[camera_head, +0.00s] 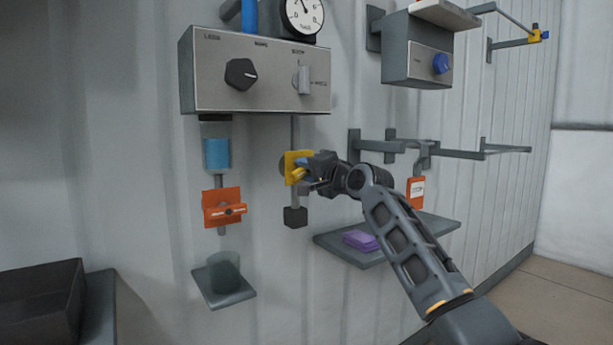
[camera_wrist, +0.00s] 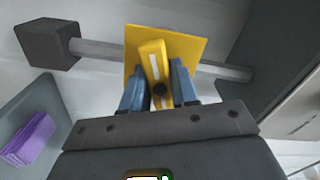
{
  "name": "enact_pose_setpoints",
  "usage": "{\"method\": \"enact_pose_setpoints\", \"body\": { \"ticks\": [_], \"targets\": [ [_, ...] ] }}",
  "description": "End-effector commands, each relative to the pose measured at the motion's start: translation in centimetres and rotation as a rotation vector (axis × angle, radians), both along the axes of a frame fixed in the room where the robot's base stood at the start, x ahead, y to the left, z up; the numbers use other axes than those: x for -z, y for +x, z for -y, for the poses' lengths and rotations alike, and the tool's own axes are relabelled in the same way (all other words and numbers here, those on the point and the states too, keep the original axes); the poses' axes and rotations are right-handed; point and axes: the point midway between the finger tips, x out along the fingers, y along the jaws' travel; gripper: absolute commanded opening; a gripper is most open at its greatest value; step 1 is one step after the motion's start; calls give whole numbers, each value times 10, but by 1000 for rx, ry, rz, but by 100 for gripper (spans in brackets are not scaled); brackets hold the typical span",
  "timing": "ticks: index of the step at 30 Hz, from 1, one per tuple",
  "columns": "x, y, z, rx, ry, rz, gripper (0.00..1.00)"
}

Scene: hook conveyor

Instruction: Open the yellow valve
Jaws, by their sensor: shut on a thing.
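The yellow valve (camera_head: 290,167) sits on a vertical grey pipe below the control box, with a dark block at the pipe's lower end. In the wrist view, the valve shows as a square yellow plate (camera_wrist: 190,45) with a yellow handle (camera_wrist: 152,62) in front. The arm partly hides the valve in the head view.
An orange valve (camera_head: 223,207) hangs on the pipe to the left, above a shelf with a clear cup (camera_head: 224,272). The control box (camera_head: 255,72) is just above. A shelf with a purple block (camera_head: 360,240) is at lower right. Hooks (camera_head: 440,150) hang on a rail to the right.

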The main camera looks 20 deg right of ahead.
Motion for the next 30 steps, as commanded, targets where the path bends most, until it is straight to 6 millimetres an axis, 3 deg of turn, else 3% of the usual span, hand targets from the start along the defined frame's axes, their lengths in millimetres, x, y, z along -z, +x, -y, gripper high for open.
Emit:
{"method": "enact_pose_setpoints", "body": {
  "ticks": [30],
  "targets": [
    [4, 0, 1, 0, -903, 290, 0]
  ]
}}
